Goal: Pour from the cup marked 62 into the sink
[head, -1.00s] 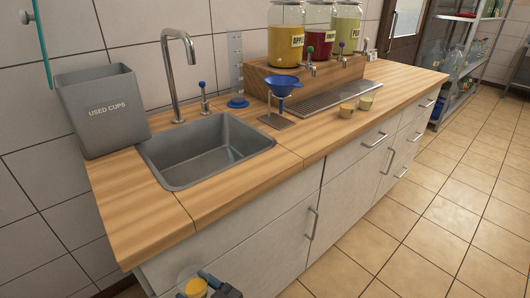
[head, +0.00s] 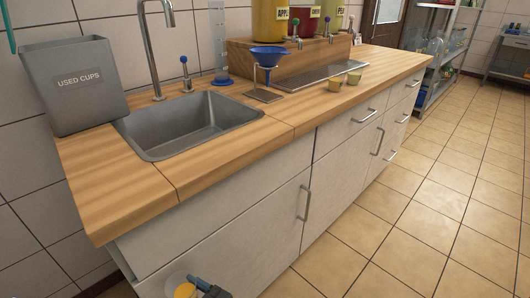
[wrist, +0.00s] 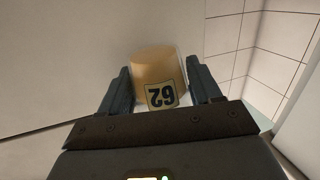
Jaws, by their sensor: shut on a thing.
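The cup marked 62 (wrist: 158,75) is yellowish and sits between the two fingers of my gripper (wrist: 160,88) in the wrist view, with its label upside down in that picture. My gripper is shut on it. In the head view the cup (head: 184,291) shows at the bottom edge, with part of my gripper (head: 208,288) beside it, in front of the cabinet and below the counter top. The grey sink (head: 190,125) is set into the wooden counter, above and behind the cup. Its basin looks empty.
A grey used-cups bin (head: 75,85) stands left of the sink. A tap (head: 157,50) rises behind it. A blue funnel (head: 268,57) on a stand is to the right. The counter's front edge lies above my gripper.

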